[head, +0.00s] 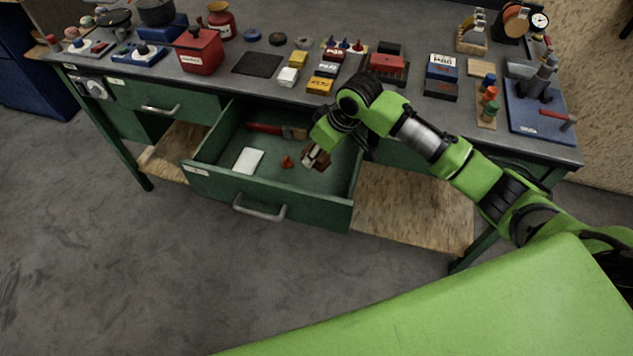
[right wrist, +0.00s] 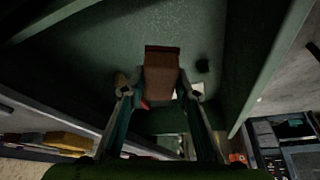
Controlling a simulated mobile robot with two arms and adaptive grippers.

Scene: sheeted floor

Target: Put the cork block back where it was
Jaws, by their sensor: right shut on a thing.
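The cork block (right wrist: 162,70) is a brown block between the fingertips of my right gripper (right wrist: 160,93) in the right wrist view. In the head view, my right gripper (head: 312,156) is over the right part of the open green drawer (head: 207,172), with the brown block (head: 323,161) partly hidden by its fingers. The right gripper is shut on the block. I cannot tell whether the block touches the drawer floor. My left gripper is not in view.
The drawer also holds a white flat item (head: 248,160), a small red piece (head: 287,161) and a red-handled tool (head: 268,129). The grey worktop (head: 300,35) above is crowded with blocks and tools. A wooden lower shelf (head: 415,205) lies below.

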